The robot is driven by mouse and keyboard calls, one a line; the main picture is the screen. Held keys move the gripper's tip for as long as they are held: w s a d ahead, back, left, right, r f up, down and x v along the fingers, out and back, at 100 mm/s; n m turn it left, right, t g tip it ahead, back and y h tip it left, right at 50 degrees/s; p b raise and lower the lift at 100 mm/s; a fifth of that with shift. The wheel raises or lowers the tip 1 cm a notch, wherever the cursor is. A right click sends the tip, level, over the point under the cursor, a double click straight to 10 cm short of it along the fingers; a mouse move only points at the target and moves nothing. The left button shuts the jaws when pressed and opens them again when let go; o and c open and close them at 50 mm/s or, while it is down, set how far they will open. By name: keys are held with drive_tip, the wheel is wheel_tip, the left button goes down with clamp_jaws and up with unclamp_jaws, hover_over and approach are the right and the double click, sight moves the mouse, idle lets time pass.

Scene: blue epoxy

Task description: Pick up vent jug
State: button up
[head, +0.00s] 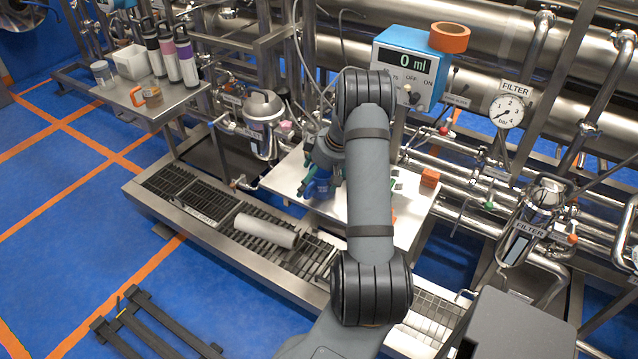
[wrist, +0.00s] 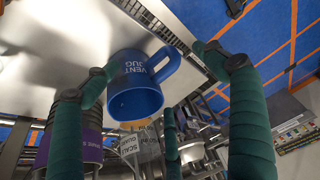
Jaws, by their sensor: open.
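The vent jug is a blue mug-like vessel with white lettering and a loop handle, seen in the wrist view (wrist: 137,92). It stands on a pale surface. My gripper (wrist: 158,60) is open, with teal fingers to the left and right of the jug and another finger below it in the picture. I cannot tell whether any finger touches the jug. In the head view my arm hides much of this spot, and only a blue patch of the jug (head: 320,184) shows by the gripper above the white bench top (head: 285,180).
An orange block (head: 430,178) lies at the bench's right side. A display box (head: 405,70) with an orange tape roll (head: 450,38) stands behind. A white cylinder (head: 265,230) lies on the drain grating in front. A purple-banded vessel (wrist: 88,148) sits near the left finger.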

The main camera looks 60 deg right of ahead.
drive_tip(key=shift+w+d+f, duration=0.1)
drive_tip(key=shift+w+f, duration=0.1)
drive_tip(key=shift+f, duration=0.45)
drive_tip(key=shift+c, duration=0.4)
clamp_jaws()
idle(0.5)
